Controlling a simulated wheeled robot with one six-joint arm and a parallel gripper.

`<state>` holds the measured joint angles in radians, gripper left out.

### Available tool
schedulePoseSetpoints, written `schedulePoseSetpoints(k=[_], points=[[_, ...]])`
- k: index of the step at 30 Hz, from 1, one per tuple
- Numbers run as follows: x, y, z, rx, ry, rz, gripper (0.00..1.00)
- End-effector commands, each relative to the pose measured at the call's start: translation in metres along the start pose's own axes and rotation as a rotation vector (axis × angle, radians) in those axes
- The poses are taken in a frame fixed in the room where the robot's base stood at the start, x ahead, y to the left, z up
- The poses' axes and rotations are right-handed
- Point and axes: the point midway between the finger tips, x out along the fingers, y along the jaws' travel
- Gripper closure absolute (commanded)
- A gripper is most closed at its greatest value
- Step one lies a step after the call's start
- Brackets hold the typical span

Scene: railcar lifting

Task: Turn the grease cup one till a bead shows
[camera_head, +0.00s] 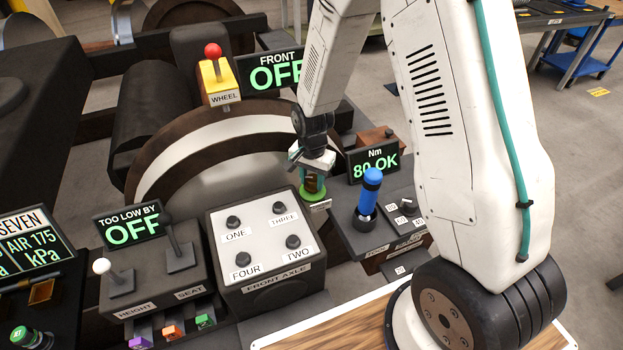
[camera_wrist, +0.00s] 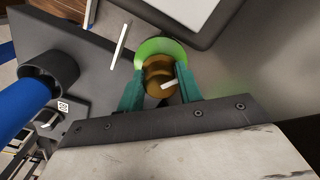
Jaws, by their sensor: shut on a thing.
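The grease cup is a small brass-coloured round piece (camera_wrist: 158,78) with a white mark across its top, standing on a bright green round base (camera_wrist: 163,48). In the head view the green base (camera_head: 312,195) shows just right of the white front axle box, with a small label beside it. My gripper (camera_head: 313,183) points down over the cup. In the wrist view its two teal fingers (camera_wrist: 160,85) stand on either side of the brass piece and are shut on it. The cup's lower side is partly hidden by the fingers and gripper body.
The front axle box (camera_head: 262,257) with several round knobs stands close left of the cup. A large wheel (camera_head: 215,145) lies behind.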

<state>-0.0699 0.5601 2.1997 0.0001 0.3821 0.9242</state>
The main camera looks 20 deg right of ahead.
Motion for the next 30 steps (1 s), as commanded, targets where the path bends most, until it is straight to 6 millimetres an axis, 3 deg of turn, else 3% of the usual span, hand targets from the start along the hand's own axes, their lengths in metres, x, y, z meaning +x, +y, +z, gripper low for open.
schedulePoseSetpoints(k=[14, 15, 17, 26, 30], points=[[0.0, -0.001, 0.0, 0.019, 0.0, -0.001, 0.88], [0.0, -0.001, 0.0, 0.019, 0.0, -0.001, 0.59], [0.0, -0.001, 0.0, 0.018, 0.0, -0.001, 0.43], [-0.002, 0.0, 0.0, 0.019, 0.001, -0.001, 0.43], [-0.016, -0.001, -0.001, 0.019, 0.003, -0.004, 0.43]])
